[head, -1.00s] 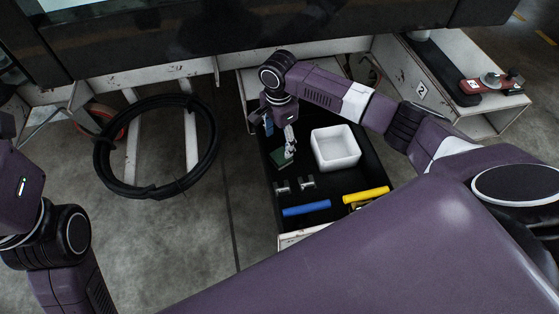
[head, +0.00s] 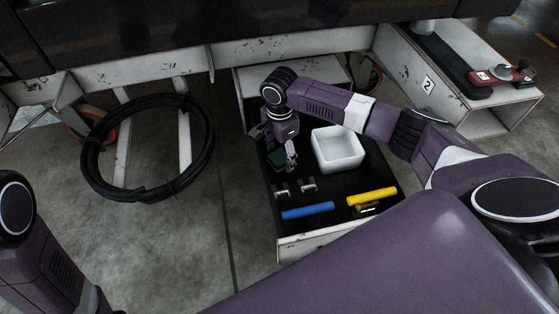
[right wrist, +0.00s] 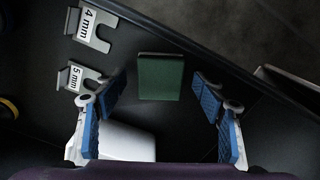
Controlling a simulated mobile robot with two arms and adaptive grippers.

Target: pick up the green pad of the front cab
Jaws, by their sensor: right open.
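The green pad (right wrist: 160,77) lies on the black floor of the drawer (head: 329,194). In the right wrist view it is between and slightly beyond my open fingertips, with a gap on each side. In the head view only a small dark green part of it (head: 276,157) shows beside my right gripper (head: 284,160), which points down over it and partly hides it. The right gripper is open and empty, with blue finger pads. My left arm shows at the lower left of the head view, but its gripper is out of view.
A white bin (head: 338,150) stands close to the right gripper. Metal shims (right wrist: 95,28), labelled 4 mm and 5 mm, lie nearby. A blue roll (head: 307,211) and a yellow roll (head: 371,196) lie nearer the drawer front. A black hose coil (head: 147,190) is at left.

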